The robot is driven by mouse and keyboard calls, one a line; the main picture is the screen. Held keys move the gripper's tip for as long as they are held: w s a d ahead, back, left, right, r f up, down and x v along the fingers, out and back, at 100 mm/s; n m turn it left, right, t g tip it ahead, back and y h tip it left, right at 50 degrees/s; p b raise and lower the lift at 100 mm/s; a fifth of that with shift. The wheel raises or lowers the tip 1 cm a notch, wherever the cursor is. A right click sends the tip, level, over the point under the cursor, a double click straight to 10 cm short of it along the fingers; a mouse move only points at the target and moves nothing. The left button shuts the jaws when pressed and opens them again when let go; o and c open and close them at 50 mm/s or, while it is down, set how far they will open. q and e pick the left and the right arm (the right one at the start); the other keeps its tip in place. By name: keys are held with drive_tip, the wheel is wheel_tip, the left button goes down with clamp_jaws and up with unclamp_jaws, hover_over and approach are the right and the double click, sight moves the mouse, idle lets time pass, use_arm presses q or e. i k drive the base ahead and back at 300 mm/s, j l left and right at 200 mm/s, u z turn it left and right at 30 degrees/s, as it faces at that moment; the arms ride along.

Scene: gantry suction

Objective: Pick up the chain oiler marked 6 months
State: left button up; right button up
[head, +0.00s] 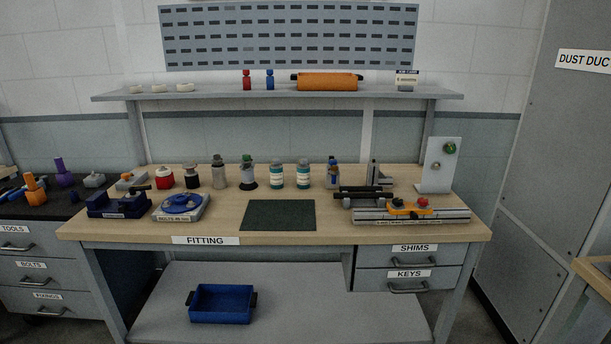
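A row of small containers stands along the back of the wooden bench (350,222): a red can (165,181), a dark bottle (191,182), a grey bottle (219,176), a dark bottle with a green top (248,176), two white-and-teal jars, left (276,177) and right (303,176), and a blue-topped bottle (333,175). Any lettering on them is too small to read, so I cannot tell which is the chain oiler. Neither gripper is in view.
A dark mat (279,215) lies clear at the bench front. Blue fixtures (119,206) and (181,206) stand left; a metal rail assembly (412,214) and upright plate (438,166) stand right. The shelf (215,95) overhangs the back. A blue tray (221,304) sits below.

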sight(303, 171)
drive_tip(key=i+l+z, duration=0.1)
drive_tip(key=i+z, duration=0.2)
drive_tip(key=i, duration=0.8)
